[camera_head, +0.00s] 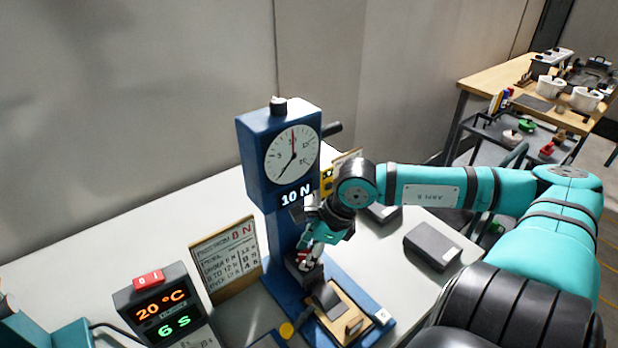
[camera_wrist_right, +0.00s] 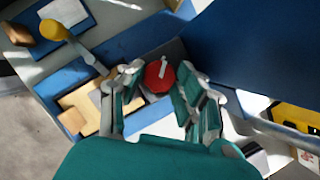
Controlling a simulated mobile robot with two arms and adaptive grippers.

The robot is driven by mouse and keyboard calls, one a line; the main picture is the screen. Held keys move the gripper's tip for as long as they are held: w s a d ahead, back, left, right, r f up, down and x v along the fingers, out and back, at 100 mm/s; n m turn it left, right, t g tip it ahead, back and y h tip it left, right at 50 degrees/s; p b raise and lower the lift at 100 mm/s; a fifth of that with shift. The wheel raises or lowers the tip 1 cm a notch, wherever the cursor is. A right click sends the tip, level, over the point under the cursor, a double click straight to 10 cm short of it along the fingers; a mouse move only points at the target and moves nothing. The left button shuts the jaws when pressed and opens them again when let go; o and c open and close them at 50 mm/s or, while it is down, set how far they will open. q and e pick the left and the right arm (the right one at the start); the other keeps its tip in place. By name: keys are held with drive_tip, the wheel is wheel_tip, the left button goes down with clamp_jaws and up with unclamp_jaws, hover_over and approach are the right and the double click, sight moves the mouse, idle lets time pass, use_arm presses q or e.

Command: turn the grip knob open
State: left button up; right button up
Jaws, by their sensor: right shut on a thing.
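The grip knob (camera_wrist_right: 158,74) is red with a pale pointer bar across its face, and sits low on the blue test stand. In the wrist view my right gripper (camera_wrist_right: 160,85) has its fingers on both sides of it, shut on it. The bar slants slightly from upright. In the head view my right gripper (camera_head: 312,242) reaches in from the right in front of the stand's column and hides most of the knob. The blue stand (camera_head: 267,190) carries a round white dial (camera_head: 292,155) with a red and a black hand and the label "10 N". My left gripper is not in view.
A printed board (camera_head: 226,260) and a display box (camera_head: 160,308) reading 20 °C and 6 S stand left of the stand. A dark grey box (camera_head: 432,247) lies at right on the white table. A wooden bench (camera_head: 500,75) with pots stands behind.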

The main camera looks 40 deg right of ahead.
drive_tip(key=o, duration=1.1)
drive_tip(key=shift+o, duration=0.2)
drive_tip(key=shift+r, duration=0.15)
drive_tip(key=v, duration=1.1)
drive_tip(key=shift+s+r, duration=0.15)
drive_tip(key=shift+r, duration=0.15)
drive_tip(key=shift+d, duration=0.15)
